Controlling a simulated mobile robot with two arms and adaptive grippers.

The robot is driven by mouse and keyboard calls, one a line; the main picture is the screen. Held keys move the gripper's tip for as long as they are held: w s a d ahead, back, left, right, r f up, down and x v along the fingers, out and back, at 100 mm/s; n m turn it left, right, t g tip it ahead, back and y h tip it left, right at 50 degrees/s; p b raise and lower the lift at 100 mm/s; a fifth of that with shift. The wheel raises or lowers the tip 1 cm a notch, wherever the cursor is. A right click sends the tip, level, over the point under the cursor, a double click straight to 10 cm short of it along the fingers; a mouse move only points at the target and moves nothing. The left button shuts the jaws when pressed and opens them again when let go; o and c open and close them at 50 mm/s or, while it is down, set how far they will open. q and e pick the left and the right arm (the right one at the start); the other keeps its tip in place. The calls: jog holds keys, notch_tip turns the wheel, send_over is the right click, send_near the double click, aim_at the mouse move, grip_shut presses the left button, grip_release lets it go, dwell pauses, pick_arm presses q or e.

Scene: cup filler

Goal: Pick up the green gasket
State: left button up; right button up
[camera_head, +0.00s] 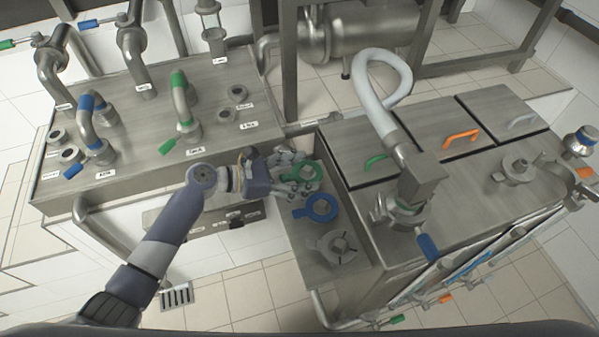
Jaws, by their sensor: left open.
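The green gasket (317,178) is a ring lying at the back of the narrow side tray (301,255), between the two metal units. My left gripper (307,176) is open, with its fingers at the left side of the green gasket. Parts of the fingers cover the ring's left edge, and I cannot tell whether they touch it. A blue gasket (334,210) with a tab lies just in front of the green one. My right gripper is not in view.
A grey metal fitting (340,247) lies in the tray's front part. On the right unit stand a pipe head with a pale hose (370,95) and lids with green, orange and grey handles. The left unit (215,130) carries several bent pipes.

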pick_arm(q)
jog(key=c, duration=0.6)
